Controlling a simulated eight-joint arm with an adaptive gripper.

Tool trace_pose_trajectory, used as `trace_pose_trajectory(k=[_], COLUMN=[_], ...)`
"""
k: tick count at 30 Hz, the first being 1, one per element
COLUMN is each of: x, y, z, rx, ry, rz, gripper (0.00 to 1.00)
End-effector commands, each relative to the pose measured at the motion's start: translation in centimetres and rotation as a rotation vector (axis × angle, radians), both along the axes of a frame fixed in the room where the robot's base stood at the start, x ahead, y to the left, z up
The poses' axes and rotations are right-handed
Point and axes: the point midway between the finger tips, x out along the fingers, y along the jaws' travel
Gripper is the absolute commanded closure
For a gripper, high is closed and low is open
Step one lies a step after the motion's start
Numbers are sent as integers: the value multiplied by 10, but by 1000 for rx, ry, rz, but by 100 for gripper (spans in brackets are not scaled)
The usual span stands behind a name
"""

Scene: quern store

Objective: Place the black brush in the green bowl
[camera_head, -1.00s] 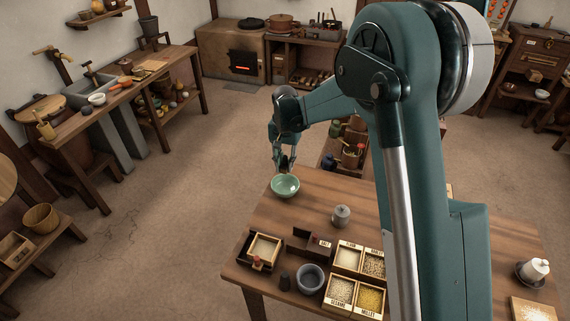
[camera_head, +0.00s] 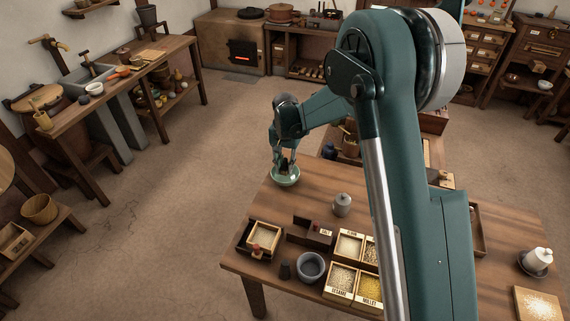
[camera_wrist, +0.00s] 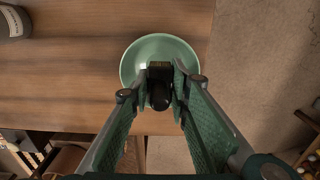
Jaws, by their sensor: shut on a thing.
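The green bowl (camera_head: 286,181) stands near the far left corner of the wooden table; it also shows in the wrist view (camera_wrist: 150,48). My gripper (camera_head: 284,166) is directly over the bowl, pointing down. In the wrist view my gripper (camera_wrist: 160,84) is shut on the black brush (camera_wrist: 160,95), with a finger on each side of it. The brush overlaps the bowl's interior in the wrist view. I cannot tell whether its lower end touches the bowl's bottom.
A grey lidded jar (camera_head: 342,204) stands to the right of the bowl. Labelled grain boxes (camera_head: 352,284), a grey mortar bowl (camera_head: 311,267) and a tray (camera_head: 263,238) sit towards the table's front. The table edge is close beside the bowl.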

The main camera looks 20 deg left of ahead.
Motion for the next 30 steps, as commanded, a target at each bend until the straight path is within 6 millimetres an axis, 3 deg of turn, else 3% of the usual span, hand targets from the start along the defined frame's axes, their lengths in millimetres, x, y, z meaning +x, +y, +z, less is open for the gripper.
trace_pose_trajectory(k=[9,23,24,27,30], x=[0,0,0,0,0], y=[0,0,0,0,0], z=[-19,-22,-22,-22,-22], rx=[0,0,0,0,0], ry=[0,0,0,0,0], rz=[0,0,0,0,0], gripper=[93,93,75,63,63])
